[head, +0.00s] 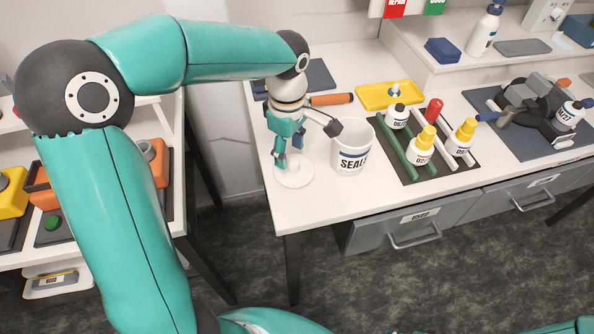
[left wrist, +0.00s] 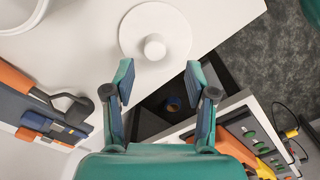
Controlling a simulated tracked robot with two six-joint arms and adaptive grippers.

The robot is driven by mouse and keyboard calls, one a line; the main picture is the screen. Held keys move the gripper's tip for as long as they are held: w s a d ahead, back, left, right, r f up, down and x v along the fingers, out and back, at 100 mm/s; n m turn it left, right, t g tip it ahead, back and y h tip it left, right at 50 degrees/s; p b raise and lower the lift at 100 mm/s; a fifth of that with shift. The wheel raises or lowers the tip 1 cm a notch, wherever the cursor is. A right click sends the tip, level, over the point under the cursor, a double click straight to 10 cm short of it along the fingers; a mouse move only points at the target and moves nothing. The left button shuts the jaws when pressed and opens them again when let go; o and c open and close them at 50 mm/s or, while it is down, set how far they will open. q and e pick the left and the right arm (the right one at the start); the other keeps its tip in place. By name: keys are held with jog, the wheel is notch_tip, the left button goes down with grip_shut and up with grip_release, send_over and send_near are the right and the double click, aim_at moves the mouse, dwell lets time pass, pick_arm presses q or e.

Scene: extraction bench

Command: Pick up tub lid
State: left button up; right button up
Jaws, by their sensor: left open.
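The tub lid (head: 294,175) is a flat white disc lying near the left front corner of the white bench. In the left wrist view the lid (left wrist: 178,38) shows whole, with a round knob in its middle. My left gripper (head: 287,160) is above the lid, pointing down, and hides part of it in the head view. In the left wrist view the gripper (left wrist: 160,78) is open and empty, its fingertips apart below the knob in the picture. A white tub (head: 352,150) marked SEALS stands right of the lid. My right gripper is not in view.
A rack with several capped bottles (head: 422,145) stands right of the tub. A yellow tray (head: 390,93) and an orange-handled tool (head: 331,99) lie behind. The bench's left edge is close to the lid. Another bench with devices (head: 50,225) stands to the left.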

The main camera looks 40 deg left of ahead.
aim_at(294, 163)
pick_arm(q)
jog(key=f, duration=0.5)
jog(key=shift+w+d+p, duration=0.35)
jog(key=shift+p, duration=0.05)
jog(key=shift+c, duration=0.4)
jog(key=c, duration=1)
